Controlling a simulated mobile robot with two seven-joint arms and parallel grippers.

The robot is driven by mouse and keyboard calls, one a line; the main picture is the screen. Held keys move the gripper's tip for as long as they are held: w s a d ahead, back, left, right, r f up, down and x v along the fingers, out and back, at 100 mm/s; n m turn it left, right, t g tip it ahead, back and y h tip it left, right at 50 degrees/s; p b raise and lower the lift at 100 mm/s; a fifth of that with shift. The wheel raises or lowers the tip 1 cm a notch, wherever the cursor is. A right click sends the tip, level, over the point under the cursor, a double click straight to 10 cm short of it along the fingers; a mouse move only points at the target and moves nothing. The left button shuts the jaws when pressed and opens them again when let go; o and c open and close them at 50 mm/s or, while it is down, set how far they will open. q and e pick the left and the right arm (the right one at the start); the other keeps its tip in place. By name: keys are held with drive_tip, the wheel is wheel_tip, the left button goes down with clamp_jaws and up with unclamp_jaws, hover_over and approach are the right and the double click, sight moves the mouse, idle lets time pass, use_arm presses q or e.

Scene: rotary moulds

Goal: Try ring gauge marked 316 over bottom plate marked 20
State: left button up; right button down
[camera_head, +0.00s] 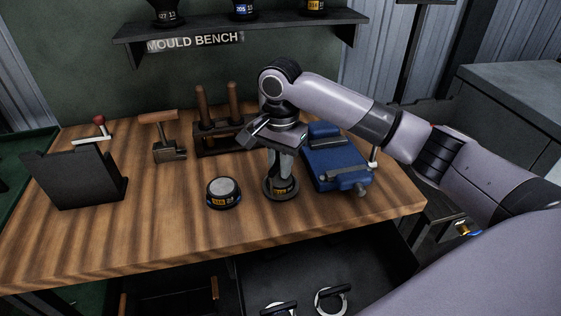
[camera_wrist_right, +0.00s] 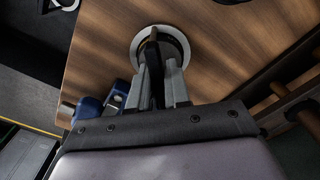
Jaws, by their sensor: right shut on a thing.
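My right gripper (camera_head: 281,168) points down over the bench, its fingers shut on the upright black handle of a pale ring gauge (camera_wrist_right: 183,41). Under the fingers in the head view is a black round piece (camera_head: 281,191) with an orange label, probably a bottom plate with the ring at its top. I cannot tell whether the ring surrounds it or only sits on it. The fingers hide part of it, and its number is too small to read. Another black bottom plate (camera_head: 223,190), with a grey top and orange label, stands just left, apart. My left gripper is out of view.
A blue vise (camera_head: 335,160) is close on the right of the gripper. A wooden-peg rack (camera_head: 220,135) is behind, a clamp-like tool (camera_head: 167,140) and a dark stand (camera_head: 75,178) to the left. An open drawer below holds ring gauges (camera_head: 330,302). The bench front left is clear.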

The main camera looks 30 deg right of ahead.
idle(0.5)
drive_tip(key=shift+r, duration=3.65)
